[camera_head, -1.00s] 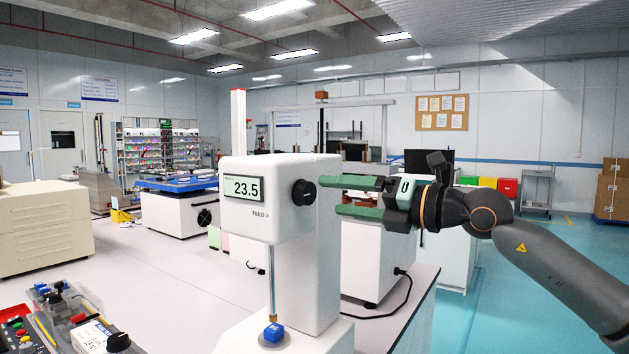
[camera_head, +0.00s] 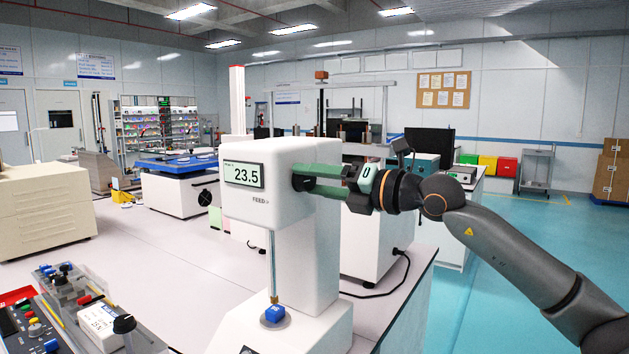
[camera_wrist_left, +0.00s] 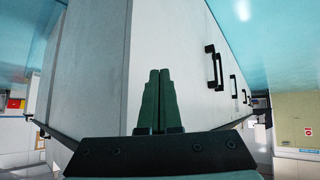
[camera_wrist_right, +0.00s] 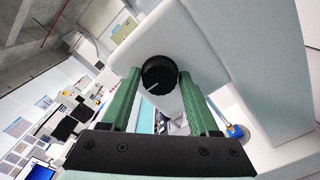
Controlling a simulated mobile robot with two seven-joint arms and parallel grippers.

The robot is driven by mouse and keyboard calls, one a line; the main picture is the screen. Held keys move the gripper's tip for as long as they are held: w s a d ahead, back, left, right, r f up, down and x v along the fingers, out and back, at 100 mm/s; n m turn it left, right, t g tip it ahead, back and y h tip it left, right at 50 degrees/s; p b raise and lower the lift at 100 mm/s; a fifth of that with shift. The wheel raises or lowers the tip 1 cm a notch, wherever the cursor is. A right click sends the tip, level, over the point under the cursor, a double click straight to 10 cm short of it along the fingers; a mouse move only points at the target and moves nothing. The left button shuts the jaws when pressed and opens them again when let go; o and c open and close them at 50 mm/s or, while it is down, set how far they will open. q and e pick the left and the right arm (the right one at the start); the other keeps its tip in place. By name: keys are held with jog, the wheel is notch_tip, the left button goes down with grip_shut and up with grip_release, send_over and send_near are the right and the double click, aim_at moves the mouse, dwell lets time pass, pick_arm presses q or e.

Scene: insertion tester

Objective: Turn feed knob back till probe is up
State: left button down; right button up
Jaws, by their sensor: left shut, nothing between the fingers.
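My left gripper (camera_wrist_left: 159,72) is shut and empty, outside the head view.
A panel with small knobs and a second readout (camera_head: 100,322) lies at the front left. A black cable (camera_head: 385,290) runs on the bench behind the tester. Beige drawers (camera_head: 42,215) stand far left.

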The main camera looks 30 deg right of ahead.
grip_shut()
pick_arm(q)
jog(key=shift+w+r, duration=0.1)
jog(key=shift+w, duration=0.15)
jog(key=shift+s, duration=0.25)
dwell(0.7)
jog(key=shift+w, duration=0.1)
dwell(0.4)
pick_arm(e)
jog(key=shift+o, duration=2.1)
grip_release()
pick_arm(q)
jog(key=shift+w, duration=0.2)
